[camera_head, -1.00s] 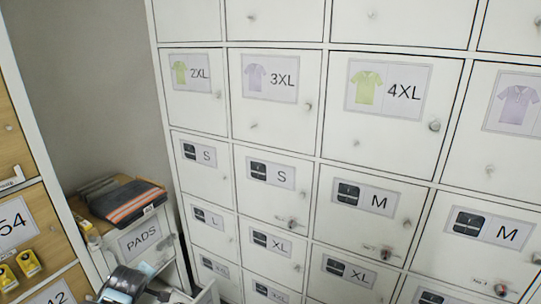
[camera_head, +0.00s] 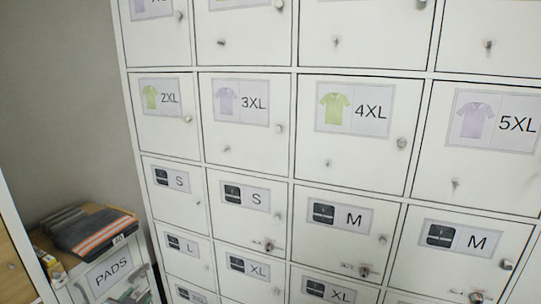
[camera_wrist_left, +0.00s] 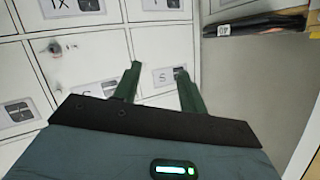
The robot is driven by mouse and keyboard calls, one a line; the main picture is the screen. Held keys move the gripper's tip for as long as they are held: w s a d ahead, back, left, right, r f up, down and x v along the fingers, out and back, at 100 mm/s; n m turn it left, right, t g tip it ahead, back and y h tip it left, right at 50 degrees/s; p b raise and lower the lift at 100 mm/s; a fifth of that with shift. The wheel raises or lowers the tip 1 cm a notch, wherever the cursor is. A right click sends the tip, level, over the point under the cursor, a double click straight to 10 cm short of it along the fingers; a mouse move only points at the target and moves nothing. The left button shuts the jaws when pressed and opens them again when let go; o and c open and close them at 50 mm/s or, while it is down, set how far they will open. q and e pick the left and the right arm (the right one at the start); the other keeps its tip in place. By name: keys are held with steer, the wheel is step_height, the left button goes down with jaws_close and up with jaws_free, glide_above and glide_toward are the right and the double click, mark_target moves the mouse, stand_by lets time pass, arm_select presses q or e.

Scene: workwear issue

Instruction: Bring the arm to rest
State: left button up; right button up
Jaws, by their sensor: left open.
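My left gripper (camera_wrist_left: 157,70) shows in the left wrist view. Its two dark green fingers stand apart with nothing between them. Behind the fingers are white locker doors (camera_wrist_left: 92,63) with size labels; whether the fingertips touch a door cannot be told. My right gripper is in neither view.
A wall of white lockers (camera_head: 245,140) with knobs and clothing labels fills most of the head view. A low cabinet labelled PADS (camera_head: 112,274) stands at the lower left, with folded dark clothing with an orange stripe (camera_head: 98,232) on top. Grey wall lies behind it.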

arm_select(q)
steer(key=s+d+f+g+h, duration=0.1)
steer(key=s+d+f, duration=0.2)
steer(key=s+f, duration=0.25)
steer(key=s+d+f+g, duration=0.1)
steer(key=s+d+f, duration=0.2)
steer(key=s+f, duration=0.3)
steer(key=s+d+f+g, duration=0.1)
steer(key=s+d, duration=0.2)
steer(key=s, duration=0.7)
steer(key=s+d+f+g+h, duration=0.1)
steer(key=s+d+f, duration=0.1)
steer(key=s, duration=0.8)
steer(key=s+d+f+n+g+h, duration=0.1)
steer(key=s+d, duration=0.4)
steer(key=s, duration=0.5)
steer(key=shift+s+f+g, duration=0.25)
steer(key=shift+s+g, duration=0.05)
steer(key=shift+g, duration=0.1)
